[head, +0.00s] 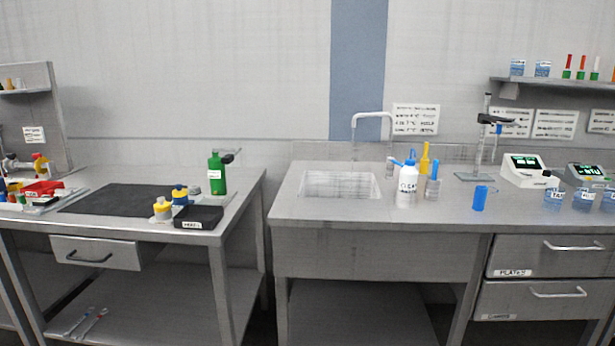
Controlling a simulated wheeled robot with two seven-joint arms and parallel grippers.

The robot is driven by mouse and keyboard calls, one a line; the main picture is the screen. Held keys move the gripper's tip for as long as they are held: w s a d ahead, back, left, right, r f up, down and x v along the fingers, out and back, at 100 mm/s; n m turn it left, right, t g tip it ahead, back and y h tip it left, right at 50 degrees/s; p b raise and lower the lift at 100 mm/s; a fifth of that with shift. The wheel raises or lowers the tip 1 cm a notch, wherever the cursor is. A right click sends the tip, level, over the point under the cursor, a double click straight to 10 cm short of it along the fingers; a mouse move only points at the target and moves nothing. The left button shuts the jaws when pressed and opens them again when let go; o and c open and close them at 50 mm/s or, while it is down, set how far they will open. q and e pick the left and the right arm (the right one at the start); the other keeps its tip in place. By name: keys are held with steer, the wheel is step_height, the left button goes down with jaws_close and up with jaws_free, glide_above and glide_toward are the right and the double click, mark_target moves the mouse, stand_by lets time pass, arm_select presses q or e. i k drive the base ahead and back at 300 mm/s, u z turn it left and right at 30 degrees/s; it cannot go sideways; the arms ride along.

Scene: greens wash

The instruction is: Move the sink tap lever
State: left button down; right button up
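The sink tap (372,114) is a pale, arched pipe behind the sink. Its upright stands at the right and its spout turns down at the left. The rectangular sink basin (312,176) is set into the grey counter below it. I cannot make out the tap lever; bottles stand in front of the tap's lower part. A faint vertical streak shows below the spout, and I cannot tell whether it is water. Neither of my grippers is in view.
A white wash bottle (407,188), a yellow bottle (424,160) and a blue cylinder (479,198) stand right of the sink. A clamp stand (486,140) and white instruments (524,170) are farther right. A gap separates this counter from the left bench (250,188).

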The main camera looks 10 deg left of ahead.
mark_target(391, 160)
steer(key=z, duration=0.6)
steer(key=i, duration=0.6)
steer(key=z, duration=0.2)
